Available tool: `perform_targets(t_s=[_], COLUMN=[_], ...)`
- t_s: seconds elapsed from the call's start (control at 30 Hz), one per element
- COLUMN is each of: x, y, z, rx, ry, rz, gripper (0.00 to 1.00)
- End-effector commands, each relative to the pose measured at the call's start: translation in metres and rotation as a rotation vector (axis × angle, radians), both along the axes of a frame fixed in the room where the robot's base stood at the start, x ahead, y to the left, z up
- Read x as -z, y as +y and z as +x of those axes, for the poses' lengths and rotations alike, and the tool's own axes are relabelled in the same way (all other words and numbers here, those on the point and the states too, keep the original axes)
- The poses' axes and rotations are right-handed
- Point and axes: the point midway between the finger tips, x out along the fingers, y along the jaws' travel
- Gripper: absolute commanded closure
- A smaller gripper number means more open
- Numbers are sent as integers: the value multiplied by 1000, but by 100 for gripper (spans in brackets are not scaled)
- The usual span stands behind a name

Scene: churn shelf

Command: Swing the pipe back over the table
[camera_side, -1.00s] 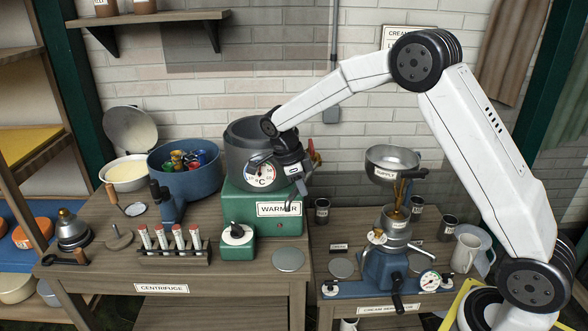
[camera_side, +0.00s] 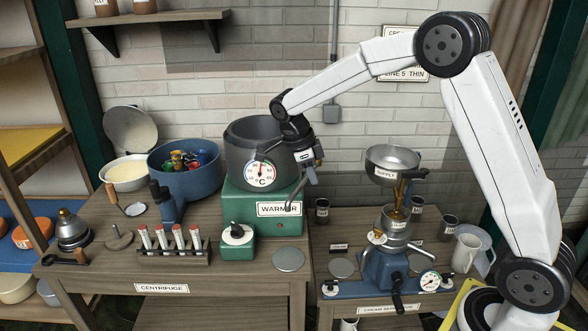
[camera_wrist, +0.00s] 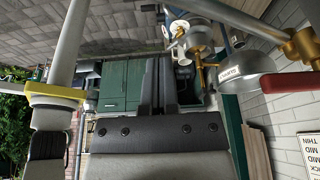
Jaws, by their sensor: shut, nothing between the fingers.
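A grey pipe (camera_wrist: 228,16) runs across the upper right of the wrist view into a brass fitting (camera_wrist: 300,46) with a red handle (camera_wrist: 290,82). It looks like the swing pipe. In the side view I cannot clearly separate it from my gripper. My gripper (camera_side: 312,178) is at the right side of the dark warmer pot (camera_side: 247,143), above the bench. Its fingers (camera_wrist: 158,85) are together and empty in the wrist view. The pipe is apart from the fingers there. The green warmer base (camera_side: 240,203) stands below the pot.
The supply bowl (camera_side: 392,158) stands above the cream separator (camera_side: 385,262) to the right; the bowl also shows in the wrist view (camera_wrist: 248,72). A tube rack (camera_side: 168,250) and blue tub (camera_side: 185,180) are left.

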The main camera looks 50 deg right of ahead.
Motion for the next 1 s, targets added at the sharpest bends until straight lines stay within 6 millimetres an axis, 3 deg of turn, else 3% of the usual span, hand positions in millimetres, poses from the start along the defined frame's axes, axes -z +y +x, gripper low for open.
perform_targets(t_s=[0.2,0.4,0.77,1.0], x=[-32,-47,-49,-41], y=[4,5,6,11], z=[10,14,14,5], rx=[0,0,-20,-182], ry=[-3,-1,2,7], rz=[0,1,7,59], gripper=[100,100,100,100])
